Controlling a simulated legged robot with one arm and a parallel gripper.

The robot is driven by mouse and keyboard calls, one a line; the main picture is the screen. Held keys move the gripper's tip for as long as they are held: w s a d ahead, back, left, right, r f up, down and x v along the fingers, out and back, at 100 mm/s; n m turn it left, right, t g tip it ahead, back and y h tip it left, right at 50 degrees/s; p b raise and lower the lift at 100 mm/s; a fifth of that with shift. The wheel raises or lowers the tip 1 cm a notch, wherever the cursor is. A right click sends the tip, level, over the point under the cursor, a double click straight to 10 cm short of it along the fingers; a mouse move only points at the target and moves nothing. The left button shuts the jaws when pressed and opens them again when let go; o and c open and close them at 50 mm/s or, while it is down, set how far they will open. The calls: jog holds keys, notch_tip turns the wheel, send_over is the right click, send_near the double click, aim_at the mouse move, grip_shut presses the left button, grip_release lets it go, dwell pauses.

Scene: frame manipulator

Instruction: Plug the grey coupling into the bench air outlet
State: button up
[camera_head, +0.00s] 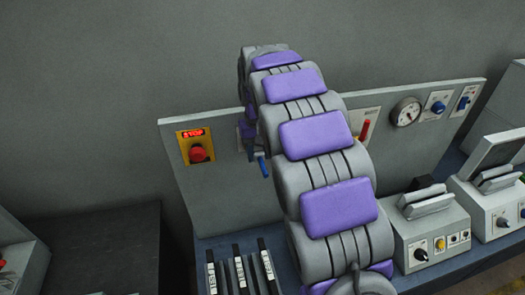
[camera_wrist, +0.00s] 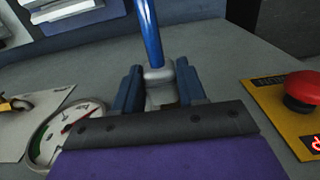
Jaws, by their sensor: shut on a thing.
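My gripper (camera_wrist: 159,84) is shut on the grey coupling (camera_wrist: 155,75), which sits between its two blue fingers in the wrist view. A blue hose (camera_wrist: 148,30) runs from the coupling to the top of that view. In the head view my gripper (camera_head: 250,132) is at the upright grey panel, partly behind my arm. A short piece of the blue hose (camera_head: 263,167) shows below it. A pale plate (camera_head: 240,130) on the panel shows just beside the gripper. The air outlet itself is hidden, and I cannot tell whether the coupling touches it.
A red stop button (camera_head: 198,153) is on the panel left of my gripper. A gauge (camera_head: 406,112), a blue knob (camera_head: 438,107) and a red lever (camera_head: 364,130) are to the right. Bench instruments (camera_head: 432,228) stand at the right, and black-and-white strips (camera_head: 240,275) lie in front.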

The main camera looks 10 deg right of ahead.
jog(key=shift+d, duration=0.75)
jog(key=shift+a, duration=1.55)
jog(key=shift+d, duration=0.7)
jog(key=shift+w+d, duration=0.1)
jog(key=shift+w, duration=0.15)
jog(key=shift+w+a, duration=0.3)
jog(key=shift+a, duration=0.3)
jog(key=o, duration=0.6)
jog(key=shift+c, duration=0.2)
jog(key=o, duration=0.5)
jog(key=shift+d, duration=0.4)
